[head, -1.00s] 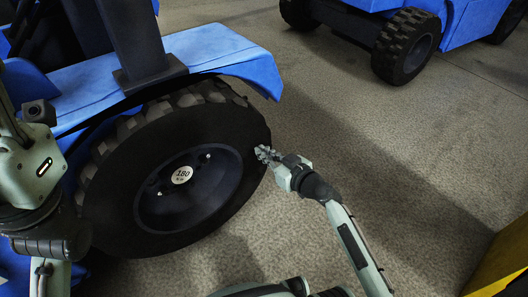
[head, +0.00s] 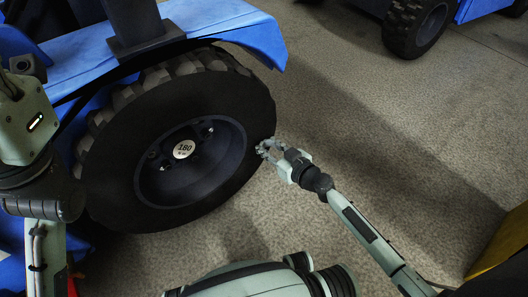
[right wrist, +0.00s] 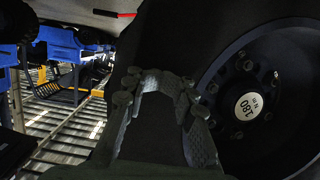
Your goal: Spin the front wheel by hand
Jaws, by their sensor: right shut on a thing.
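The front wheel (head: 105,165) is a big black knobbly tyre with a dark rim and a white hub disc (head: 183,149) marked 180. It sits under the blue fender of a vehicle. My right gripper (head: 264,148) is at the right edge of the tyre, fingers against it. In the right wrist view my right gripper (right wrist: 155,88) has its fingers around part of the black tyre; the rim (right wrist: 215,105) and hub disc (right wrist: 249,106) show to the right. The exact contact is dark there. Part of my left arm shows at the left edge; its gripper is not seen.
The blue fender (head: 225,25) overhangs the wheel. Another blue vehicle's wheel (head: 418,25) stands at the top right. A yellow object (head: 503,245) is at the lower right edge. The concrete floor between is clear.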

